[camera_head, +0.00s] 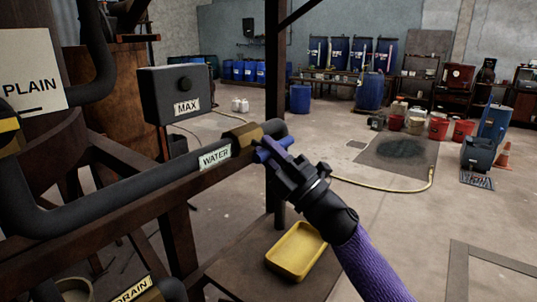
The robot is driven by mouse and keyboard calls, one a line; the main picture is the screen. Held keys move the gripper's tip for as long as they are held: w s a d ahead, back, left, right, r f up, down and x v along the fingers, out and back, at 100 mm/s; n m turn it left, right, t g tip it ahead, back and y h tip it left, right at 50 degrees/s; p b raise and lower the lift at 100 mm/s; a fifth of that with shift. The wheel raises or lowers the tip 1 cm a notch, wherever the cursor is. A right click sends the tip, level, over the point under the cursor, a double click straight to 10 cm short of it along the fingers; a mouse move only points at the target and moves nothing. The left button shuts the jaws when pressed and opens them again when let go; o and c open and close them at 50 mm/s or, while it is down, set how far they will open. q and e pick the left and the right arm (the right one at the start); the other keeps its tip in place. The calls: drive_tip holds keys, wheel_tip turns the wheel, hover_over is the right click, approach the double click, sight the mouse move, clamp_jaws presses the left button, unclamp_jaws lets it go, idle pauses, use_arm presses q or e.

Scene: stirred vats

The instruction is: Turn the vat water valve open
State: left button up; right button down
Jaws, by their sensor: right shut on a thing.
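The vat water valve has a brass body (243,134) at the end of a dark pipe, beside the white WATER label (214,157). Its blue handle (273,149) sticks out to the right of the brass body. My right gripper (278,158) is shut on the blue handle, its arm coming in from the lower right. The fingers hide part of the handle, so its exact angle is hard to tell. My left gripper is not in view.
A dark wooden beam (110,216) runs just below the pipe. A grey box marked MAX (177,93) stands behind it. A yellow tray (297,252) lies below my right gripper. A dark upright post (276,75) rises behind the valve. Open floor lies to the right.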

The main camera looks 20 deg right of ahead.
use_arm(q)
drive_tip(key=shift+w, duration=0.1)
use_arm(e)
drive_tip(key=shift+f, duration=0.1)
drive_tip(key=c, duration=0.9)
unclamp_jaws()
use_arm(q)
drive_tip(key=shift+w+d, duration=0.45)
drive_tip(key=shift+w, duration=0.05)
use_arm(e)
drive_tip(key=o, duration=0.4)
drive_tip(key=shift+c, duration=0.2)
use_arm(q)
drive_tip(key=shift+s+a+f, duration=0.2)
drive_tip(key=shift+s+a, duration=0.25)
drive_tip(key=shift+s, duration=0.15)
use_arm(e)
drive_tip(key=v, duration=1)
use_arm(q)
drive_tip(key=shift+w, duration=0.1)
